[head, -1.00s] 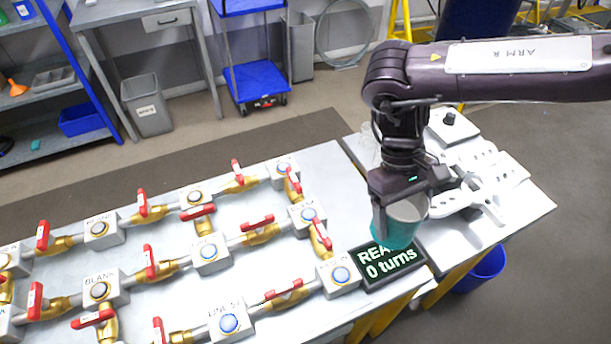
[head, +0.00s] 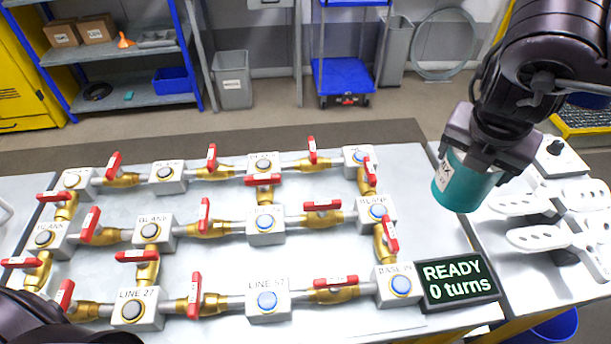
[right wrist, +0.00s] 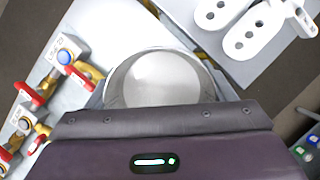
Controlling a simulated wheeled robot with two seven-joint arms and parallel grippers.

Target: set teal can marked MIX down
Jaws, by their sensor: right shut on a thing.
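The teal can (head: 463,182) hangs in my right gripper (head: 488,158) in the head view, tilted a little, with part of a white label at its left side. It is held above the right part of the pipe table, behind the READY display (head: 458,283), apart from the surface. In the right wrist view the can (right wrist: 160,78) shows its pale, empty-looking inside, partly hidden by the gripper body. The right gripper is shut on it. A dark part of my own body shows at the lower left. My left gripper is not in view.
Brass pipes with red-handled valves and button blocks (head: 268,302) cover most of the table (head: 345,262). White perforated paddles (head: 535,238) and a black knob box (head: 558,160) lie on the right-hand surface. A bare strip lies between valves and paddles.

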